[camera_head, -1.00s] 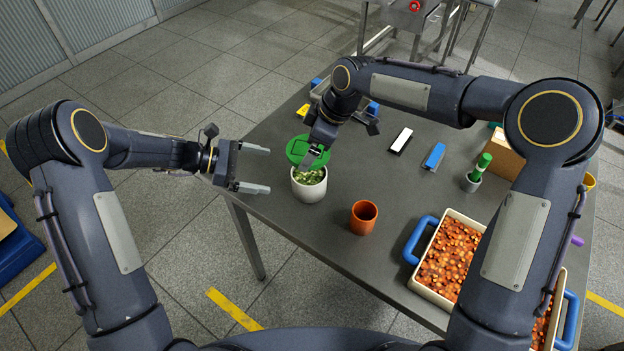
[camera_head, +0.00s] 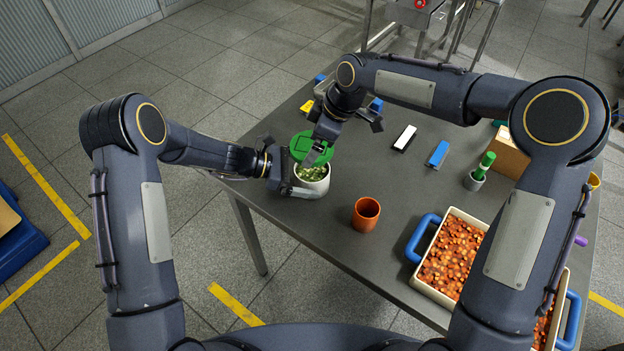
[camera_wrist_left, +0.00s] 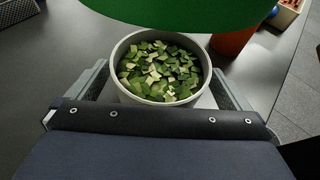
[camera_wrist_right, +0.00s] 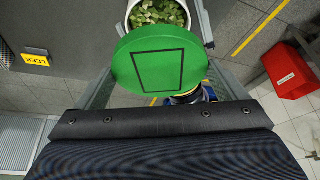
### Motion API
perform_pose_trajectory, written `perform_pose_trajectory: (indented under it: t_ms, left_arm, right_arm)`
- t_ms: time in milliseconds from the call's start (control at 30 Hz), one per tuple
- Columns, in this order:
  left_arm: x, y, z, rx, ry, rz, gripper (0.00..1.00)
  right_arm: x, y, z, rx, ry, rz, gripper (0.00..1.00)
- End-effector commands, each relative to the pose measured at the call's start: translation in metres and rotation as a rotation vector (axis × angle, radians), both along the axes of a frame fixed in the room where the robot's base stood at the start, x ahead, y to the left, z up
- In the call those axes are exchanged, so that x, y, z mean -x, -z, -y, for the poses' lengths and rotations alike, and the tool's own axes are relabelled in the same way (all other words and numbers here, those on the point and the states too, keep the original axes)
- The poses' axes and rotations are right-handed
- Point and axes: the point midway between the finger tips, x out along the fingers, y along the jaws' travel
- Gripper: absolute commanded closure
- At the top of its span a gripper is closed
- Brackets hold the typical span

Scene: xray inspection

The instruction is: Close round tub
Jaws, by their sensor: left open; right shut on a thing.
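The white round tub (camera_head: 314,184) stands upright on the table near its left edge, filled with chopped green pieces that show in the left wrist view (camera_wrist_left: 160,72). My left gripper (camera_head: 305,180) is open, with its fingers on either side of the tub; I cannot tell whether they touch it. The green round lid (camera_head: 301,149) is held by my right gripper (camera_head: 318,150) above the far side of the tub, off its rim. In the right wrist view the lid (camera_wrist_right: 160,62) sits between the fingers and hides part of the tub.
An orange cup (camera_head: 366,214) stands right of the tub. A cream tray (camera_head: 425,285) with blue handles holds orange pieces.

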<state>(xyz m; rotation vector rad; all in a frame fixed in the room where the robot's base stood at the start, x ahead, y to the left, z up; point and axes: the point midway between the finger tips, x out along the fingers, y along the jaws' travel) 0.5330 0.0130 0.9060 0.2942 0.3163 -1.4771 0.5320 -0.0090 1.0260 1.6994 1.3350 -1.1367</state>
Motion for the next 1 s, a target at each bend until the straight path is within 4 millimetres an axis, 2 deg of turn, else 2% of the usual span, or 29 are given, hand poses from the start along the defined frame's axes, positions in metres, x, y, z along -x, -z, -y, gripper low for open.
perform_pose_trajectory:
  t_ms: [300, 767, 867, 1000]
  left_arm:
    - [0.000, 0.001, 0.002, 0.000, -0.001, 0.000, 0.00]
    - [0.000, 0.000, 0.001, 0.000, -0.001, 0.000, 0.60]
    - [0.000, 0.000, 0.001, 0.000, -0.001, 0.000, 0.62]
    - [0.000, 0.000, 0.001, 0.000, -0.001, 0.000, 0.62]
  right_arm:
    - [0.000, 0.000, 0.000, 0.000, 0.000, 0.000, 0.29]
    - [0.000, 0.000, 0.000, 0.000, 0.000, 0.000, 0.29]
    - [0.000, 0.002, 0.000, 0.000, 0.000, -0.001, 0.29]
    - [0.001, 0.021, 0.000, 0.001, -0.001, -0.004, 0.29]
